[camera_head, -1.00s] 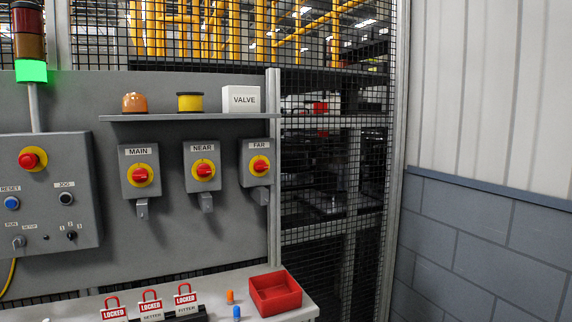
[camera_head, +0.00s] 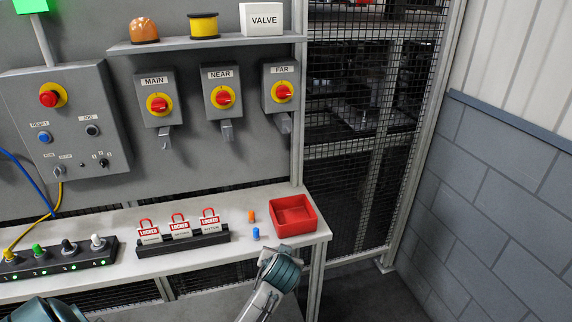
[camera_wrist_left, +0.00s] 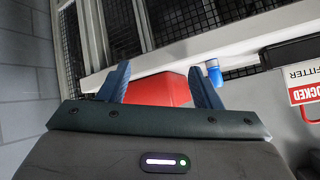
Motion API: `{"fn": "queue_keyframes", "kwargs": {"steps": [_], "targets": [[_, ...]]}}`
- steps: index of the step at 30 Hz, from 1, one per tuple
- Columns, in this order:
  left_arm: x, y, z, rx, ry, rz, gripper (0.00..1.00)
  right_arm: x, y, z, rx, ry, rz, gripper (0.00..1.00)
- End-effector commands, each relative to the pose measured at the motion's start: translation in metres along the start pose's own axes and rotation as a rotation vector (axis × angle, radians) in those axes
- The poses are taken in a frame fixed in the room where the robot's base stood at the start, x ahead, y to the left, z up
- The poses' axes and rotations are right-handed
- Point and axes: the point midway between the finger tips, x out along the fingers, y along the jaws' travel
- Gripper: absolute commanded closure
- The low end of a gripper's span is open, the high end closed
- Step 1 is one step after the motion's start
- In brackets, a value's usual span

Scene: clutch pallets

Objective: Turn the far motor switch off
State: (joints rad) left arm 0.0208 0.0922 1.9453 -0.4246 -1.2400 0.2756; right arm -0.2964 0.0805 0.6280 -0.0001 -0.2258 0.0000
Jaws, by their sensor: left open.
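The far motor switch (camera_head: 283,92) is a grey box labelled FAR with a red knob on a yellow disc, rightmost of three on the panel. A grey hasp hangs below it. The knob's exact angle is too small to tell. Nothing touches the switch. My left gripper (camera_wrist_left: 160,84) shows in the left wrist view with its two blue fingers apart and nothing between them. The red tray (camera_wrist_left: 158,90) shows beyond the fingers in that view. No fingertips show in the head view, only parts of my arms at the bottom. My right gripper is not visible.
The MAIN switch (camera_head: 159,104) and NEAR switch (camera_head: 223,97) hang left of FAR. Below, a bench (camera_head: 85,222) holds red padlocks (camera_head: 179,226), plugs and a red tray (camera_head: 294,215). Mesh fencing stands right.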

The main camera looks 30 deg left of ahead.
Motion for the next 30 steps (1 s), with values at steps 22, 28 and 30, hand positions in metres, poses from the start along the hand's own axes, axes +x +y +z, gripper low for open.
{"fn": "queue_keyframes", "kwargs": {"steps": [22,28,30], "targets": [[-0.093,-0.086,-0.371,-0.409,0.592,-0.338,0.42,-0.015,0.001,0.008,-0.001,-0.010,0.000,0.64],[-0.101,-0.095,-0.397,-0.430,0.633,-0.358,0.42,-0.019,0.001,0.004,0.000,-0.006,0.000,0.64],[-0.096,-0.099,-0.402,-0.430,0.633,-0.359,0.42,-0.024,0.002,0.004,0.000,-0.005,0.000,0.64]]}}
